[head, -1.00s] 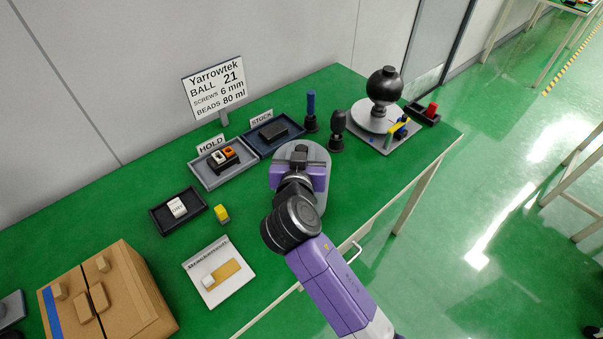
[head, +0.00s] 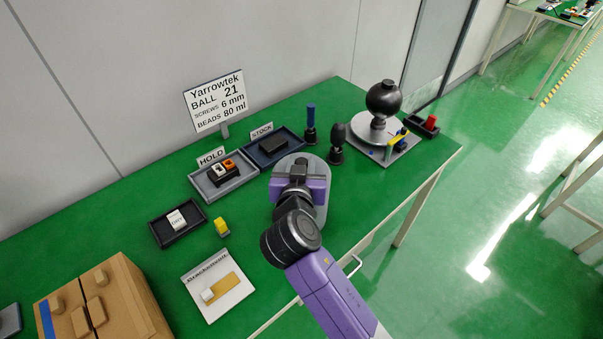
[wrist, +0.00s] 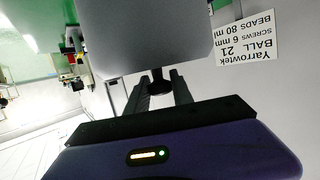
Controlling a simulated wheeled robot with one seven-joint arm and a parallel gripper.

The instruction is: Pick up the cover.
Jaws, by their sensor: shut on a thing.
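The cover is a light grey, rounded plate (head: 321,203) with a dark knob, at the middle of the green table in the head view. My gripper (head: 301,172) is in front of it and hides much of it. In the wrist view the cover (wrist: 145,35) fills the top middle as a plain grey slab. There my gripper (wrist: 160,88) has its two fingers shut on the cover's dark knob. I cannot tell from these views how far the cover is off the table.
Behind stand the HOLD tray (head: 246,180), the STOCK tray (head: 297,137) and a sign (head: 215,101). A dark knobbed tool (head: 337,143) and a black ball on a stand (head: 384,97) are to the right. A cardboard box (head: 135,315) is front left. Green table is bare right of my gripper.

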